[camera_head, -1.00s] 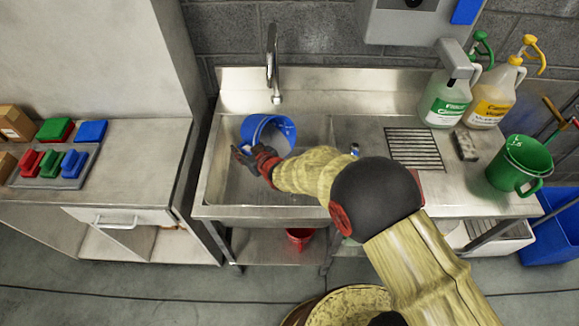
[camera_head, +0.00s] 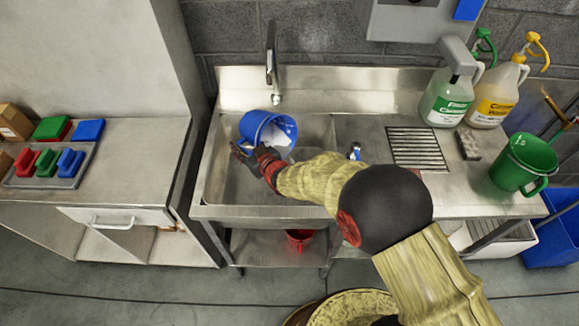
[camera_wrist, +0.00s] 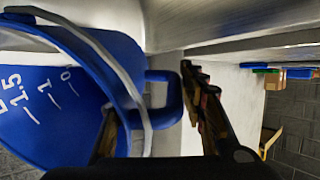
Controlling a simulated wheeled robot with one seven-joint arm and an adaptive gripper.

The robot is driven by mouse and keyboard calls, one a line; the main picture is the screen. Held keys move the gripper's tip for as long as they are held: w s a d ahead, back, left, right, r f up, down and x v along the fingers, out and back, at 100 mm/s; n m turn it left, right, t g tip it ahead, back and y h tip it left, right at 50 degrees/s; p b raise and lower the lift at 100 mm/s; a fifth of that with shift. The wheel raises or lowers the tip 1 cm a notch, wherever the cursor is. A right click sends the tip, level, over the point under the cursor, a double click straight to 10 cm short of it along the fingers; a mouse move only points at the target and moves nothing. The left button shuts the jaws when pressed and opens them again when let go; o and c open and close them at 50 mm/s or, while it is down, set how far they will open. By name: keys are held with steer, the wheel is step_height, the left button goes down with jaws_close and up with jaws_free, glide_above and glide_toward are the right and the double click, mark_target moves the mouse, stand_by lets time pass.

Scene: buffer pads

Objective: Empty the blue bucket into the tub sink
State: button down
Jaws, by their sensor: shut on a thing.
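The blue bucket (camera_head: 252,126) is over the left basin of the steel tub sink (camera_head: 222,165), tilted with its mouth toward the right. A pale patch shows inside it; I cannot tell whether this is liquid or glare. My gripper (camera_head: 246,153) is at the bucket's near left side, shut on it. In the wrist view the bucket (camera_wrist: 125,55) fills the left, with white volume marks inside and its side handle between the fingers of my gripper (camera_wrist: 155,105). The exact contact is partly hidden. I cannot tell whether the bucket touches the basin.
A faucet (camera_head: 271,65) rises behind the basin. Green (camera_head: 447,98) and yellow (camera_head: 492,100) cleaner jugs and a green bucket (camera_head: 522,162) stand on the right drainboard. A left counter (camera_head: 130,165) holds colored pads. A red bucket (camera_head: 299,240) is on the shelf below.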

steer(key=shift+s+d+r+t+b, duration=0.1)
steer(key=shift+r+t+b, duration=0.25)
steer(key=shift+b, duration=0.15)
steer(key=shift+s+d+r+t+y+b, duration=0.5)
steer(key=shift+s+d+r+b, duration=0.15)
steer(key=shift+b, duration=0.85)
steer(key=shift+s+d+r+t+y+b, duration=0.15)
steer(key=shift+s+r+t+y+b, duration=0.25)
steer(key=shift+b, duration=1)
steer(key=f+g+h+p, duration=0.1)
steer(key=p, duration=0.2)
steer(key=w+a+f+g+h+p, duration=0.1)
steer(key=p, duration=0.3)
steer(key=w+a+f+g+h+p, duration=0.1)
steer(key=f+g+p, duration=0.1)
steer(key=p, duration=0.1)
steer(key=shift+w+p, duration=0.1)
steer(key=shift+p, duration=0.2)
